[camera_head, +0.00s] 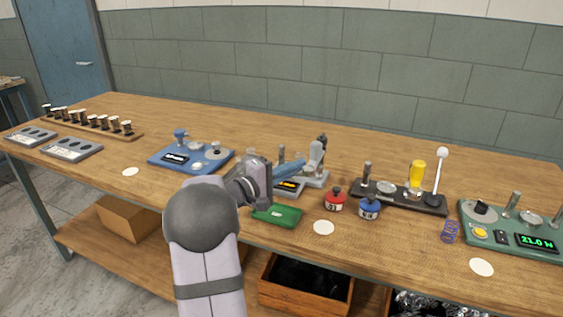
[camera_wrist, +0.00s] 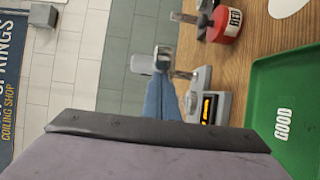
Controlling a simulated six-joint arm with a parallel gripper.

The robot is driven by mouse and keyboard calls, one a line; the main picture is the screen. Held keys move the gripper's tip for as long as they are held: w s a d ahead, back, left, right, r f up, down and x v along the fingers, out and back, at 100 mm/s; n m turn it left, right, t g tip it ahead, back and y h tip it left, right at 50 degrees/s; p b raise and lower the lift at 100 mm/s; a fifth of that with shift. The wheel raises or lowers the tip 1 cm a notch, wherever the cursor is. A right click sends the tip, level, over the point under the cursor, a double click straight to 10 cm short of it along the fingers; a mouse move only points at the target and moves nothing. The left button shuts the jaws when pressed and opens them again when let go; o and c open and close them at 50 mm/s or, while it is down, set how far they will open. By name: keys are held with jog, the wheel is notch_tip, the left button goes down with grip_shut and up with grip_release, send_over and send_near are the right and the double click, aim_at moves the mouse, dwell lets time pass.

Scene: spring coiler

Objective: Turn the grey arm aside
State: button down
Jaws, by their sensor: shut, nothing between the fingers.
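The grey device with an orange-lit display (camera_head: 289,186) stands mid-bench, and it also shows in the wrist view (camera_wrist: 208,104). Its upright grey arm (camera_head: 316,154) rises at its right back. In the wrist view, a pale grey head (camera_wrist: 145,64) of that arm is just beyond my fingertips. My gripper (camera_head: 302,163) has blue fingers, shut and empty, which reach over the device towards the grey arm; they also show in the wrist view (camera_wrist: 160,80). I cannot tell whether the fingertips touch the arm. My gripper and wrist hide part of the device.
A green tray (camera_head: 277,216) lies in front of the device. Red (camera_head: 335,201) and blue (camera_head: 369,209) pots stand to the right, before a black-based fixture (camera_head: 400,203) with a white-knobbed lever. A blue machine (camera_head: 185,158) is to the left. The bench behind is clear.

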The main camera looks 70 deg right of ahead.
jog(key=shift+s+a+f+g, duration=0.15)
jog(key=shift+s+g, duration=0.15)
jog(key=shift+s, duration=0.2)
jog(key=shift+w, duration=0.75)
jog(key=b+v, duration=0.2)
jog(key=v, duration=0.9)
jog(key=shift+w+r+b, duration=0.25)
jog(key=shift+b, duration=0.15)
